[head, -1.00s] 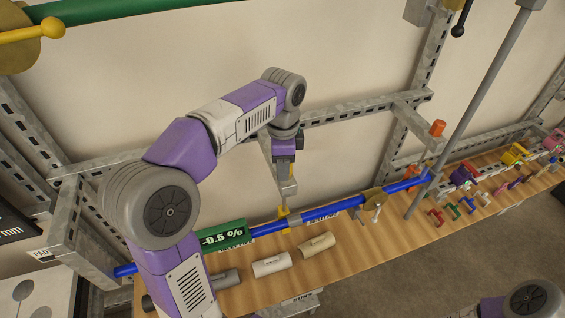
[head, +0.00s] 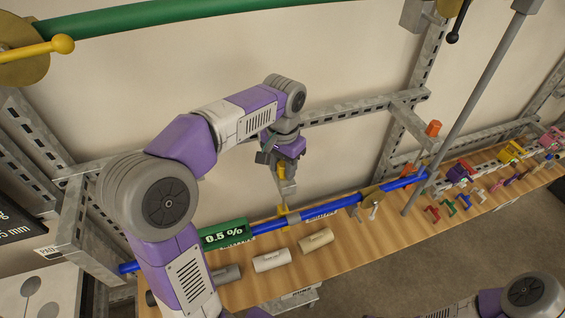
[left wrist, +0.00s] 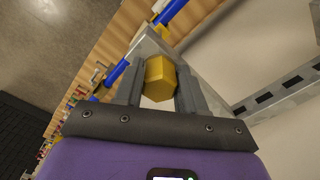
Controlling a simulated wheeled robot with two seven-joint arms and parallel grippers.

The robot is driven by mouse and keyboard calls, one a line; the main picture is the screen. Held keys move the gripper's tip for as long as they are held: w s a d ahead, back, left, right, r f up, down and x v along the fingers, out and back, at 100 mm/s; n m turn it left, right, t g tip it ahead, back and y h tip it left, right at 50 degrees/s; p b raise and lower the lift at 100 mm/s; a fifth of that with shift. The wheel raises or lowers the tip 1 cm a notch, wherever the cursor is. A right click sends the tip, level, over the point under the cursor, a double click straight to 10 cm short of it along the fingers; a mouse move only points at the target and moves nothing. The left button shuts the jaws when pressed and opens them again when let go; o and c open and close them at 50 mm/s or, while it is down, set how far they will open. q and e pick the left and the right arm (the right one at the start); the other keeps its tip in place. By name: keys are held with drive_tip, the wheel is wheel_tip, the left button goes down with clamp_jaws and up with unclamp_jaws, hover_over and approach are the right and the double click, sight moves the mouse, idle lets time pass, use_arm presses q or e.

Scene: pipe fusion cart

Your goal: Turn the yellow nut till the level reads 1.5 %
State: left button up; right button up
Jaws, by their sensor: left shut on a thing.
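The yellow hexagonal nut (left wrist: 160,78) sits between the two grey fingers of my left gripper (left wrist: 158,90) in the left wrist view. The gripper is shut on the nut. The green level display (head: 226,234) reads 0.5 %; its left edge is close to my arm, so a sign there may be hidden. My right gripper is not in view; only part of that arm shows at bottom right.
The blue pipe (head: 330,209) runs along the wooden bench (head: 345,245). A grey, a white (head: 272,260) and a beige (head: 316,239) pipe piece lie in front of it. A grey slanted pole (head: 465,110) stands right of the gripper. Several coloured clamps (head: 460,172) lie farther right.

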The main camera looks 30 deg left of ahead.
sight(284, 165)
use_arm(q)
drive_tip(key=n, duration=0.4)
drive_tip(key=shift+d+n+p, duration=0.1)
drive_tip(key=shift+n+p, duration=0.2)
drive_tip(key=shift+p, duration=0.1)
drive_tip(key=shift+w+n, duration=0.1)
drive_tip(key=shift+n, duration=1.8)
drive_tip(key=o, duration=1)
drive_tip(key=shift+d, duration=0.1)
wheel_tip(284, 165, up, 8)
drive_tip(key=shift+f+p, duration=0.15)
drive_tip(key=shift+p, duration=0.3)
